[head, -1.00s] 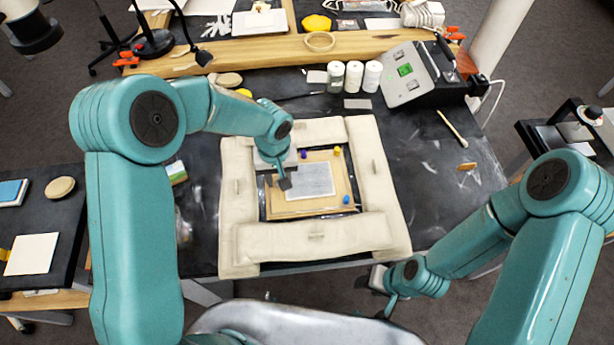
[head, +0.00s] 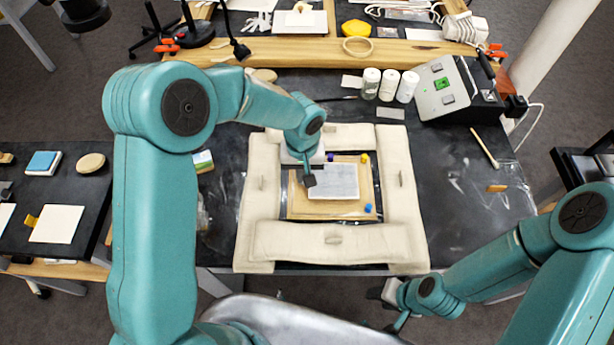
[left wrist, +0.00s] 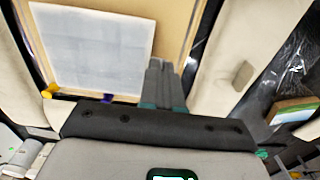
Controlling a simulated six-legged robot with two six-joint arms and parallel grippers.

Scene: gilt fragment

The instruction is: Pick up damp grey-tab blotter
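A pale grey-white sheet, which looks like the blotter (head: 335,182), lies flat on a tan board (head: 345,209) inside a padded cream frame (head: 405,215). I cannot make out a grey tab on it. My left gripper (head: 309,180) points down at the sheet's left edge. In the left wrist view the sheet (left wrist: 90,48) lies beside my left fingers (left wrist: 165,84), which look closed together. I cannot tell whether they touch or pinch its edge. My right gripper (head: 396,305) is low, in front of the table edge and away from the sheet; its fingers are unclear.
Small blue (head: 367,208), yellow (head: 364,158) and purple (head: 330,157) pieces sit around the sheet. White-capped jars (head: 389,85) and a grey device (head: 450,88) stand behind the frame. A wooden stick (head: 484,148) lies right, where the dark table is mostly clear.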

